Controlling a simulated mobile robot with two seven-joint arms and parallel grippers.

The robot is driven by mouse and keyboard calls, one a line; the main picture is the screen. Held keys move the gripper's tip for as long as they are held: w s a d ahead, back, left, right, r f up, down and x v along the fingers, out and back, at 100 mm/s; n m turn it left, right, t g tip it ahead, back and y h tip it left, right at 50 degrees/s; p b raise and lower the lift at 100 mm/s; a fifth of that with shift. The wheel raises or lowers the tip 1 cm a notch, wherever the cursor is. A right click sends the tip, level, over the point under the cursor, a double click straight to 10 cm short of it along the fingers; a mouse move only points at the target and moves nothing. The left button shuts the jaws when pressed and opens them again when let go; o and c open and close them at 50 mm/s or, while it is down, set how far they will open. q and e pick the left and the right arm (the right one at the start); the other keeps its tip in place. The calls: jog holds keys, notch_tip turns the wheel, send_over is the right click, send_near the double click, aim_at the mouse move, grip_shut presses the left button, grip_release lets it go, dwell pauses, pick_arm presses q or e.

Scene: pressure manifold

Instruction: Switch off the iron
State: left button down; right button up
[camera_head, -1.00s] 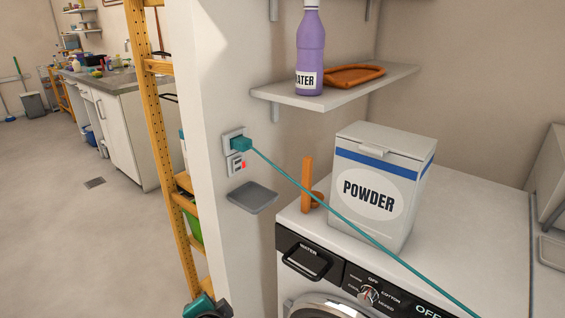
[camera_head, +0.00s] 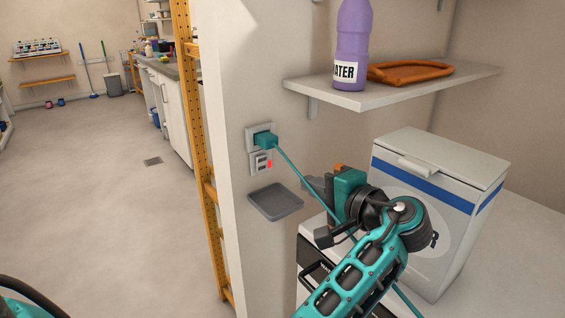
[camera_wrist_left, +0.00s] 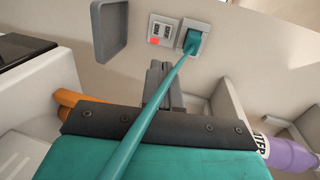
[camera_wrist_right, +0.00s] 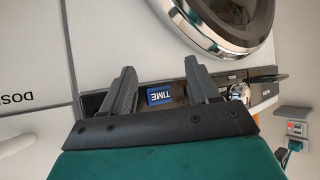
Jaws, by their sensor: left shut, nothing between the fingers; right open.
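No iron shows in any view. A teal plug (camera_head: 265,140) with a teal cord (camera_head: 300,175) sits in a wall socket; it also shows in the left wrist view (camera_wrist_left: 193,40). Just below it in the head view is a small wall unit with a red switch (camera_head: 269,163), also in the left wrist view (camera_wrist_left: 155,41). My left gripper (camera_head: 312,185) is shut and empty, in front of the wall, right of and a little below the switch. Its closed fingers (camera_wrist_left: 157,75) point at the wall; the cord crosses its view. My right gripper (camera_wrist_right: 160,82) is open and empty before the washing machine front.
A grey wall tray (camera_head: 276,202) is below the switch. A shelf (camera_head: 390,92) with a purple bottle (camera_head: 352,55) and an orange item (camera_head: 410,71) is above. The powder box (camera_head: 425,165) stands on the machine behind my left arm. The floor at left (camera_head: 90,210) is clear.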

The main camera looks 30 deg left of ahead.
pick_arm(q)
jog(key=shift+a, duration=0.1)
send_near(263, 160)
jog(key=x, duration=0.5)
jog(key=shift+f, duration=0.25)
jog(key=shift+w+a, duration=0.35)
jog(key=shift+a, duration=0.3)
jog(key=shift+r, duration=0.1)
